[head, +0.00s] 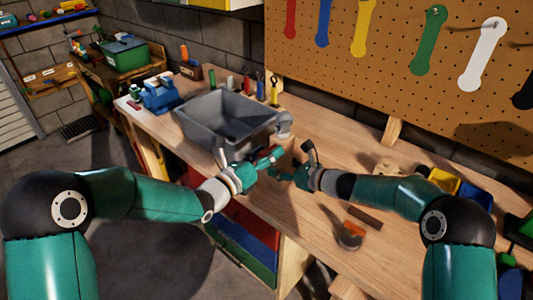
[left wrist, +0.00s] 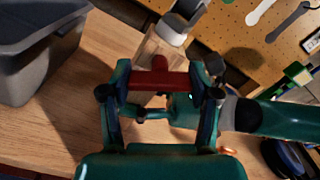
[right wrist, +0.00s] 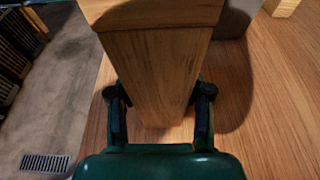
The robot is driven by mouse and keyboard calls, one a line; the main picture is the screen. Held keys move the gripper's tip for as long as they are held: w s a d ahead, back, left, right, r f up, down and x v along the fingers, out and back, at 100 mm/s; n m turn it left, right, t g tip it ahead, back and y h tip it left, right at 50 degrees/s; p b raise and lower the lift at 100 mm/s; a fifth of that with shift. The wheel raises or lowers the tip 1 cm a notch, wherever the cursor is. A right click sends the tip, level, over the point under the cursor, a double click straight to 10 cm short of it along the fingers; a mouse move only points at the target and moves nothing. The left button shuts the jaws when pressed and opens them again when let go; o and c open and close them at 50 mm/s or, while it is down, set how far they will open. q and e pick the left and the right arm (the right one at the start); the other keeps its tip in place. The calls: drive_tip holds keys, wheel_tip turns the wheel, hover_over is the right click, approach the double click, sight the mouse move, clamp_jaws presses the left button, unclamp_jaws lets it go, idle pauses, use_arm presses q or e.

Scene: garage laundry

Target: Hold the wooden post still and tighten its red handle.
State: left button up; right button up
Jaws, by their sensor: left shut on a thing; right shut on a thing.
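The wooden post (right wrist: 150,70) stands on the bench and fills the middle of the right wrist view. My right gripper (right wrist: 160,100) is shut on it, one finger on each side. The red handle (left wrist: 158,76) crosses the post's side in the left wrist view, just below a grey spout-like part (left wrist: 180,22). My left gripper (left wrist: 160,90) is shut on the red handle, with a finger at each end. In the head view my left gripper (head: 264,160) and right gripper (head: 287,173) are close together and hide most of the post.
A grey bin (head: 205,133) stands left of the post, close to my left gripper. A tool with an orange part (head: 352,234) and a brown bar (head: 365,217) lie at the front right. A yellow bin (head: 443,181) is further right. A pegboard (head: 390,75) with coloured tools hangs behind.

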use_arm(q)
drive_tip(key=shift+s+f, duration=0.1)
drive_tip(key=shift+f, duration=0.4)
use_arm(e)
drive_tip(key=shift+s+a, duration=0.1)
drive_tip(key=shift+a, duration=0.05)
use_arm(q)
drive_tip(key=o, duration=0.9)
drive_tip(key=shift+o, duration=1.4)
drive_tip(key=shift+r, duration=0.2)
drive_tip(key=shift+r, duration=0.1)
drive_tip(key=v, duration=1.2)
